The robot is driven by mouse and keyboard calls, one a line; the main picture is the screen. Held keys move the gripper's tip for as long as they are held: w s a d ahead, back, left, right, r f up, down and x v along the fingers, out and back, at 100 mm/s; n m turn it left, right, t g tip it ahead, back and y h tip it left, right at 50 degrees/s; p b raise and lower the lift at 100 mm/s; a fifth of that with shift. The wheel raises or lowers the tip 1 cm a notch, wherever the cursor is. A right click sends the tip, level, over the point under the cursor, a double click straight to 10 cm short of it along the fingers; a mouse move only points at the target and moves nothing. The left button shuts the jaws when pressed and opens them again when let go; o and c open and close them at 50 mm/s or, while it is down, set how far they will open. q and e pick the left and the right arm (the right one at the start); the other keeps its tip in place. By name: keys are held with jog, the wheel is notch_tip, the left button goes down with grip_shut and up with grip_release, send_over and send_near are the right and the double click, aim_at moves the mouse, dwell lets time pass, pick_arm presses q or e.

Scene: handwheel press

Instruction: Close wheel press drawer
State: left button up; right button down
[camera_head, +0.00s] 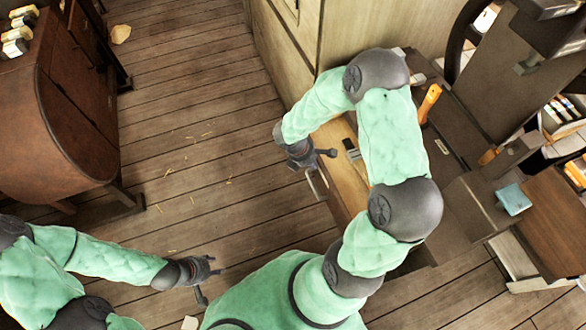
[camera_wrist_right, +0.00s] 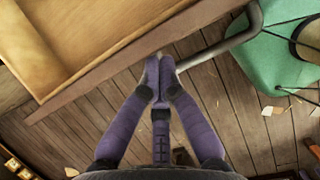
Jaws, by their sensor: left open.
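The wooden drawer (camera_head: 338,140) of the press stands pulled out in the head view, partly hidden behind my right arm. Its metal handle (camera_head: 317,184) is on the front face. In the right wrist view the drawer's corner (camera_wrist_right: 92,32) fills the upper left, and the bent handle bar (camera_wrist_right: 228,44) runs right from the fingertips. My left gripper (camera_head: 207,273) is open and empty over the floor, apart from the drawer.
The press body (camera_head: 480,210) stands at right, with an orange-handled tool (camera_head: 429,103) and a teal cloth-like item (camera_head: 513,199). A brush lies in the drawer. A reddish-brown cabinet (camera_head: 70,120) stands at left. The plank floor (camera_head: 205,130) between is open, with small scraps.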

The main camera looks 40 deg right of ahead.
pick_arm(q)
jog(key=shift+r+p, duration=0.55)
pick_arm(e)
jog(key=s+d, duration=0.4)
jog(key=d, duration=1.2)
jog(key=shift+d, duration=0.25)
pick_arm(q)
jog(key=r+p, duration=0.1)
jog(key=s+a+r+p, duration=0.1)
jog(key=r+p, duration=0.2)
jog(key=shift+s+a, duration=0.25)
pick_arm(e)
jog(key=w+a+r, duration=0.2)
jog(key=a+r, duration=0.5)
jog(key=r, duration=0.2)
jog(key=shift+a+r, duration=0.15)
jog(key=shift+a, duration=0.15)
pick_arm(q)
jog(key=shift+f, duration=0.1)
pick_arm(e)
jog(key=shift+a, duration=0.1)
